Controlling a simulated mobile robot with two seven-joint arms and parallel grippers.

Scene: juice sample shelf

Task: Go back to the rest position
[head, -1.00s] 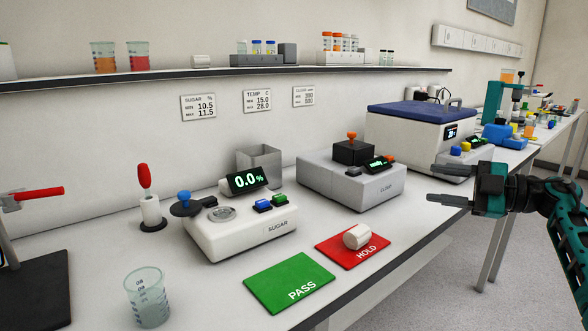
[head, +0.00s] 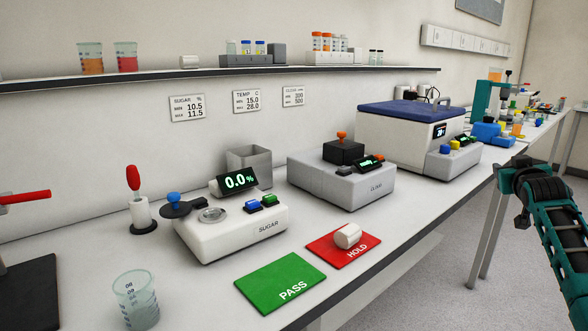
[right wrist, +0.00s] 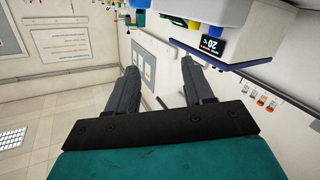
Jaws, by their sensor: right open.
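My right gripper (head: 517,165) is at the right of the head view, beyond the bench's front edge and away from the bench items. Its fingers are hard to make out there. In the right wrist view the two dark fingers of the right gripper (right wrist: 162,82) stand apart with nothing between them. My left gripper is not in view. A white cylinder (head: 347,236) lies on its side on the red HOLD mat (head: 325,254). The green PASS mat (head: 265,280) beside it is empty.
The sugar meter (head: 230,228) reads 0.0 %. The cloud meter (head: 340,182) and a blue-lidded machine (head: 410,125) stand further right. A glass beaker (head: 136,298) is at the front left. A wall shelf (head: 200,75) holds beakers and vials. The floor on the right is clear.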

